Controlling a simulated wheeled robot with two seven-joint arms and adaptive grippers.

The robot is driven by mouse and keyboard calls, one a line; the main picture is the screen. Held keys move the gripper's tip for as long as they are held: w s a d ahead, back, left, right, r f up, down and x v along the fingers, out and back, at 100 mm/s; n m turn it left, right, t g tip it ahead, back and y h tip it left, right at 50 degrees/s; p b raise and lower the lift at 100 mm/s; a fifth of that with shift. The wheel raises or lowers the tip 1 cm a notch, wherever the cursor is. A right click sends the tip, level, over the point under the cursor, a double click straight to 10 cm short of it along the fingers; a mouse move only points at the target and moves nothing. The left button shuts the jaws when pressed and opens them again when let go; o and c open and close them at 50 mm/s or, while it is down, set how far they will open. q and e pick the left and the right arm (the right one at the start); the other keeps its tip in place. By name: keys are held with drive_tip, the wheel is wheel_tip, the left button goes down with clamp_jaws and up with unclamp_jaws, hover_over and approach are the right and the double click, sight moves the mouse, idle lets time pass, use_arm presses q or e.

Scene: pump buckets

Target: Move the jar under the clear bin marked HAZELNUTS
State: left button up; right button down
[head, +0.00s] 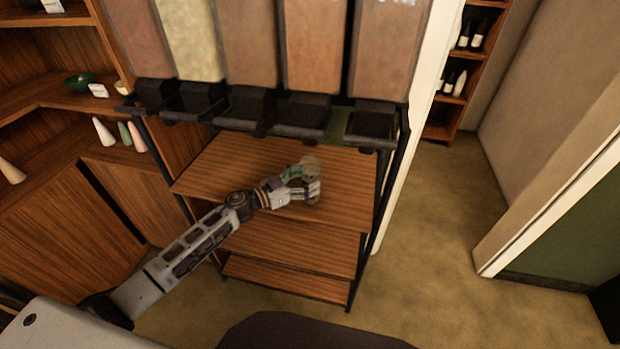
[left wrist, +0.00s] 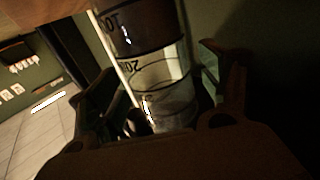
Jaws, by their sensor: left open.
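The jar (head: 311,167) is clear and stands on the upper wooden shelf (head: 230,163) below the row of bins. In the left wrist view the jar (left wrist: 163,80) is a see-through cylinder with dark markings, between the two fingers. My left gripper (head: 306,186) is open around the jar; I cannot tell whether the fingers touch it. Several clear bins with brownish or pale contents hang in a row, such as the rightmost bin (head: 388,50). Their labels are cut off or unreadable, so I cannot tell which one is HAZELNUTS. My right gripper is not in view.
Black dispenser spouts (head: 303,112) hang low over the back of the shelf. Black rack posts (head: 383,190) stand at the sides. Wooden cabinets (head: 60,200) with vases are at the left. Open floor (head: 440,240) lies to the right.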

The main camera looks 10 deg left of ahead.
use_arm(q)
drive_tip(key=v, duration=0.4)
drive_tip(key=shift+s, duration=0.1)
approach(302, 181)
drive_tip(key=shift+w+d+r+b, duration=0.15)
drive_tip(key=shift+w+d+b, duration=0.25)
drive_tip(key=shift+d, duration=0.1)
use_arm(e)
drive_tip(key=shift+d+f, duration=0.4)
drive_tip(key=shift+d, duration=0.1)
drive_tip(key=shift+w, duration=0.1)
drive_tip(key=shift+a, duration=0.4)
